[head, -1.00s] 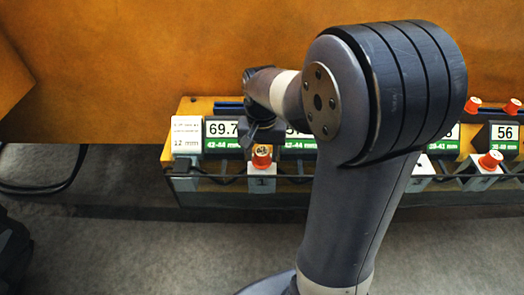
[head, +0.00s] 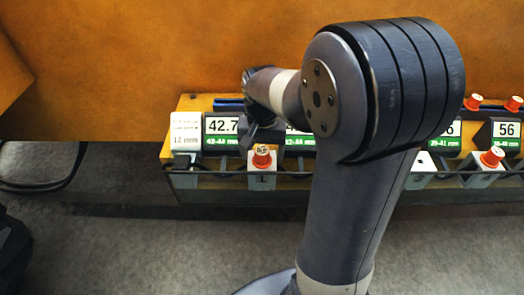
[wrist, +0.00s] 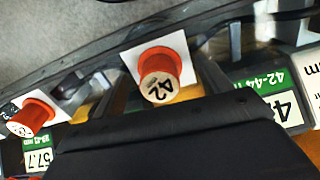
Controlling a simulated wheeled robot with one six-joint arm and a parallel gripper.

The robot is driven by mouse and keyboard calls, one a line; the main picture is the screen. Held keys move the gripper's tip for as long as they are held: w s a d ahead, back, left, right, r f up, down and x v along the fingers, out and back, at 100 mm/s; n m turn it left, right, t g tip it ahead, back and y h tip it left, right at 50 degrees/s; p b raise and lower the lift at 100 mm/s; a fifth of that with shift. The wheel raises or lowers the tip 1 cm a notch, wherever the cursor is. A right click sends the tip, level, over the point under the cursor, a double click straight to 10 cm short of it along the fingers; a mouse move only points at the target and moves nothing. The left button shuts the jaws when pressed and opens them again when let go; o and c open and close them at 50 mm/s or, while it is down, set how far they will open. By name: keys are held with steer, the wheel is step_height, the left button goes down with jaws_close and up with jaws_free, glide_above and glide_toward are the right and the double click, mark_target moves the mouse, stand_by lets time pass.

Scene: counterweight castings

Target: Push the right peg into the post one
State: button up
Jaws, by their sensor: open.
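A wooden-topped peg with an orange collar (head: 262,157) stands in the white post marked 1 (head: 262,183) near the left end of the bench. In the wrist view the peg's top reads 42 (wrist: 157,88), and its orange collar sits against the white post face (wrist: 130,62). My gripper (head: 264,136) is just behind this peg in the head view. Its dark body fills the bottom of the wrist view, and its fingertips are not clear there.
A white 12 mm card (head: 186,133) stands left of the display. Other orange-collared pegs are at the right, one in a white post (head: 492,157) and two at the back (head: 473,102). A dark rail runs along the front. My arm hides the middle.

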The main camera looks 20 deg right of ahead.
mark_target(262, 150)
step_height(262, 150, up, 11)
steer(key=shift+f, duration=0.1)
stand_by(0.3)
steer(key=shift+o, duration=0.6)
